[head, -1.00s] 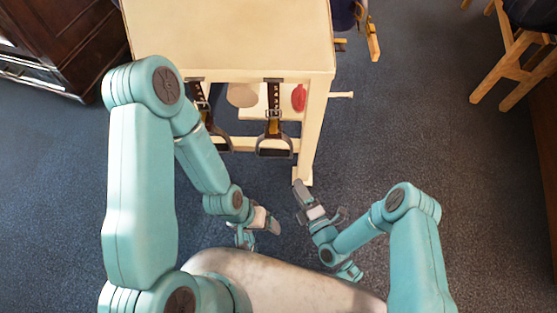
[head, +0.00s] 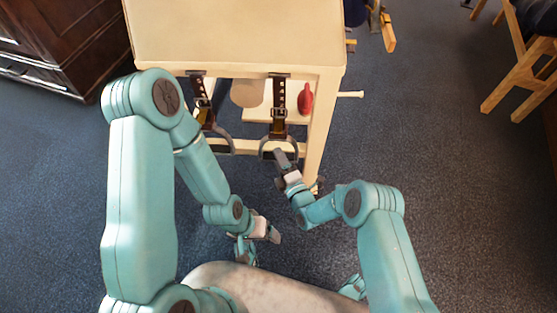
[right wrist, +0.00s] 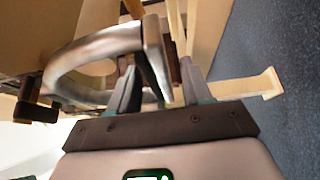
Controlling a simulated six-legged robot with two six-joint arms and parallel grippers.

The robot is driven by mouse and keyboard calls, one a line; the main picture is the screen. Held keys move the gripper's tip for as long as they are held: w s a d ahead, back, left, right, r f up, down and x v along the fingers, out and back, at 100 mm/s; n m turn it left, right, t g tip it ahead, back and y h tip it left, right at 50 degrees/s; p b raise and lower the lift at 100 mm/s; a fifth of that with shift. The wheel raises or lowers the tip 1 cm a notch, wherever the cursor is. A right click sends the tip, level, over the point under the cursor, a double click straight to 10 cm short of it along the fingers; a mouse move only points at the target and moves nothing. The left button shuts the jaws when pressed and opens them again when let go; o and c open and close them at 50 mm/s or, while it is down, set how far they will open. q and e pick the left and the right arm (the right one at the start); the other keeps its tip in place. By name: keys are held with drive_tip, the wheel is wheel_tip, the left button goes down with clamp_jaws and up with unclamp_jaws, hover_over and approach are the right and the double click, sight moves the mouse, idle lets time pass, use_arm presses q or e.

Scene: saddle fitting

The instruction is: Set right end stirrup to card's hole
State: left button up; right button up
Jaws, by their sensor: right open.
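The right stirrup (head: 265,146) hangs on a dark strap (head: 279,92) with holes and a buckle, at the front of the cream stand. My right gripper (head: 284,160) is open at the right side of this stirrup. In the right wrist view the grey metal stirrup (right wrist: 90,60) is close up, and its side bar reaches between the open fingers (right wrist: 158,90). I cannot tell whether they touch it. The left stirrup (head: 219,133) hangs on its own strap (head: 199,88), partly behind my left arm. My left gripper (head: 268,232) is low and away from both; its opening is unclear. I cannot make out a card with its hole.
The cream stand (head: 235,35) has a leg (head: 321,125) just right of the right stirrup and a peg (head: 350,94) sticking out. A red item (head: 305,98) and a round beige item (head: 246,92) are behind the straps. Open floor (head: 440,160) lies to the right.

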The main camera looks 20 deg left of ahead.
drive_tip(key=shift+w+a, duration=0.3)
drive_tip(key=shift+a, duration=0.05)
clamp_jaws()
drive_tip(key=shift+r+p, duration=1.1)
drive_tip(key=shift+r, duration=0.65)
drive_tip(key=shift+f, duration=0.15)
unclamp_jaws()
drive_tip(key=shift+d, duration=0.1)
